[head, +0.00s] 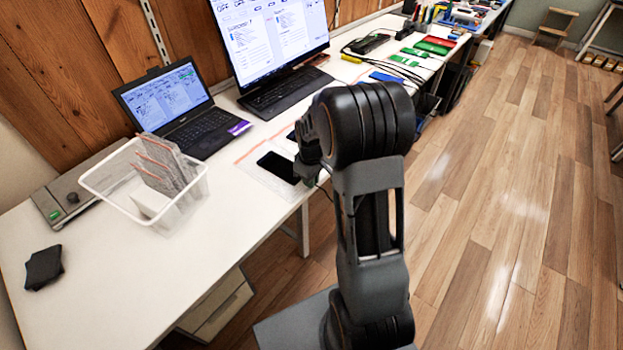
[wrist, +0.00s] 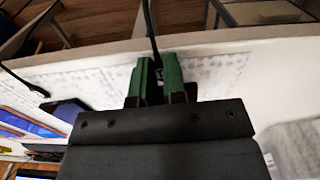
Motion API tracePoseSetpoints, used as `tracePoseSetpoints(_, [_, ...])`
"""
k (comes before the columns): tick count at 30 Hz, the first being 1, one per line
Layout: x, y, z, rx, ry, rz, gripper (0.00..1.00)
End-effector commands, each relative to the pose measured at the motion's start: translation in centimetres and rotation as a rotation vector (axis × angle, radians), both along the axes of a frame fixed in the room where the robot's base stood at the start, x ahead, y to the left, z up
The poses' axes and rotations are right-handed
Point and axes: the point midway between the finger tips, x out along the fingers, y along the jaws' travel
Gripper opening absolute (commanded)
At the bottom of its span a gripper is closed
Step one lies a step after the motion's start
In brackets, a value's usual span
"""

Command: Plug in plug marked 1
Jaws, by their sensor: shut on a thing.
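In the wrist view, my gripper (wrist: 158,82) has its two green fingers close together on a small dark plug (wrist: 158,72). A black cable (wrist: 150,25) runs from the plug away over the table edge. The number on the plug cannot be read. A second black cable (wrist: 22,82) ends near a dark blue phone-like object (wrist: 68,110) at the left. In the head view, a black phone (head: 278,167) lies on a pale mat by my arm, and another dark one shows partly behind it. My arm hides the fingers there.
A dark object (head: 43,267) lies at the front left. The table front is mostly clear.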

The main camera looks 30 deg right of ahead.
Motion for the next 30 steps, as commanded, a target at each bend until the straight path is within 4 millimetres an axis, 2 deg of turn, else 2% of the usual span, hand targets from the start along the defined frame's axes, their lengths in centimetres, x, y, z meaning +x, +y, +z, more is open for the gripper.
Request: tracePoseSetpoints(30, [0.43,0.23,-0.14,0.000,0.000,0.000,0.00])
